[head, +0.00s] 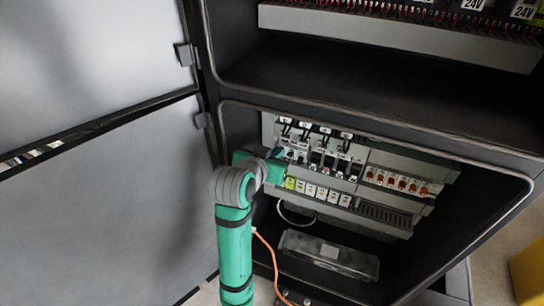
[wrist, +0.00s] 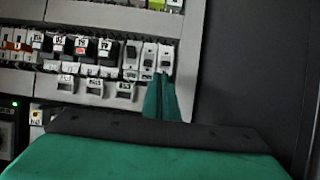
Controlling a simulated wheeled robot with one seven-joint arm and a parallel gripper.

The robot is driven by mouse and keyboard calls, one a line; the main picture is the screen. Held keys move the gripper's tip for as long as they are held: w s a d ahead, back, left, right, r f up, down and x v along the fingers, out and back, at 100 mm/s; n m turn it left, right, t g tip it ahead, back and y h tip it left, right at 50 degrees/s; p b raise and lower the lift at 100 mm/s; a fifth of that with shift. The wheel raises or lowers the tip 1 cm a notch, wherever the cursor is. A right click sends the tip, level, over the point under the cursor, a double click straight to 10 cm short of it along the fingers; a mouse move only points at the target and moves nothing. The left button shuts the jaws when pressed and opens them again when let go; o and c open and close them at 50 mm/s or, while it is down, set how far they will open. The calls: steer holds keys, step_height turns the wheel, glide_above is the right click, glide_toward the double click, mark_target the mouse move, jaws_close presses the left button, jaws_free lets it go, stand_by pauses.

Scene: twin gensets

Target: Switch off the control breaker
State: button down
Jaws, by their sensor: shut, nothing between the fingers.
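A row of breakers (head: 322,160) is mounted in the lower bay of the open cabinet. In the wrist view, several narrow light-grey breakers with dark toggles stand at the right end of the row; I cannot read which one is the control breaker. My gripper (head: 280,153) is at the left end of the row in the head view. In the wrist view its green fingers (wrist: 161,90) are together and empty, with the tips right at the rightmost light-grey breaker (wrist: 165,57). I cannot tell whether they touch it. In the head view the gripper hides part of this end.
Larger black devices with tags (wrist: 82,48) stand beside the breakers. Coloured terminals (head: 320,192) run below the row, and red-orange parts (head: 395,181) sit at right. The open door (head: 100,190) and cabinet side wall bound the left. A clear box (head: 328,254) lies on the bay floor.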

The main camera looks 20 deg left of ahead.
steer(key=shift+x, duration=1.4)
steer(key=shift+s+f, duration=0.25)
steer(key=shift+f, duration=0.1)
steer(key=shift+r, duration=0.85)
